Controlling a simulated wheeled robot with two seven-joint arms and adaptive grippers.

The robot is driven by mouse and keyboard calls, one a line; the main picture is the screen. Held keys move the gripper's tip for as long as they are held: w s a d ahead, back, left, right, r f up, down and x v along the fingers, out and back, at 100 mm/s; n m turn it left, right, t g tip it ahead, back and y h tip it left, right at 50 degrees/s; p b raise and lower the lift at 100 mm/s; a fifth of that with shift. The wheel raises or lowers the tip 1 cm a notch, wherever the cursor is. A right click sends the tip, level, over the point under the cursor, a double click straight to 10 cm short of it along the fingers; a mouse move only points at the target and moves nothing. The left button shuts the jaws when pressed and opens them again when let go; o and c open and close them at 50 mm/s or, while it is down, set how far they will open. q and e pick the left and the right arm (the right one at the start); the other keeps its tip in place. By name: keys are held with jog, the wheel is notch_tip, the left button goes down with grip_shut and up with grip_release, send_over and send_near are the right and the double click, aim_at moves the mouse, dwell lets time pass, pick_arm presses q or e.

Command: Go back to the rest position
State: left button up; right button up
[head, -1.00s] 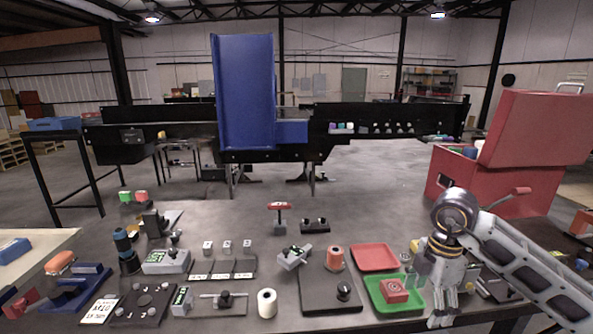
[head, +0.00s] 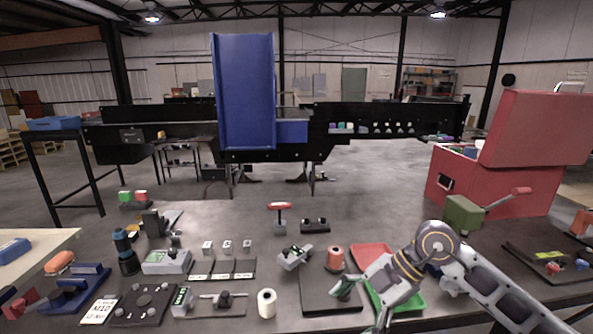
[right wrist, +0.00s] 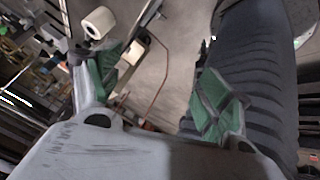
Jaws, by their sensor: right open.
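My right gripper (head: 362,308) is low over the right front of the workbench (head: 240,217), with its green-tipped fingers spread and nothing between them. In the right wrist view the open fingers (right wrist: 160,80) also stand apart and empty. The gripper and forearm cover part of the red tray (head: 372,252) and the green tray (head: 414,301); whatever lies in the green tray is hidden. My left gripper is in neither view.
A white roll (head: 267,303) and an orange spool (head: 335,257) stand left of my right gripper. A green box (head: 462,213) with a red-handled lever and a large red case (head: 540,130) are on the right. Several small devices crowd the left bench. A blue chute (head: 245,90) rises behind.

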jog(key=s+a+r+n+t+y, duration=0.1)
jog(key=s+a+r+n+y, duration=0.1)
jog(key=a+r+y, duration=0.8)
jog(key=w+d+r+m+t+y, duration=0.1)
jog(key=w+d+r+m+t, duration=0.3)
jog(key=w+r+m+t, duration=0.55)
jog(key=w+d+f+m+t+h, duration=0.2)
jog(key=d+f+m+t+h, duration=0.8)
jog(key=m+h, duration=0.25)
jog(key=s+d+f+m+g+h, duration=0.1)
jog(key=d+f+m+g+h, duration=0.15)
jog(key=f, duration=0.35)
jog(key=s+d+f+m+g+h, duration=0.1)
jog(key=d+f+g+h, duration=0.2)
jog(key=f, duration=0.4)
jog(key=s+f+n+g, duration=0.2)
jog(key=s+f+g, duration=0.9)
jog(key=s+f, duration=0.95)
notch_tip(320, 180, down, 32)
jog(key=s+d+g, duration=0.1)
jog(key=s+d, duration=0.1)
jog(key=s, duration=0.1)
jog(key=s+d+f, duration=0.2)
jog(key=s+f, duration=0.8)
jog(key=s+d+f+g+h, duration=0.1)
jog(key=s+d+f, duration=0.2)
jog(key=s+f, duration=0.7)
jog(key=shift+s+g, duration=0.3)
jog(key=shift+s, duration=0.3)
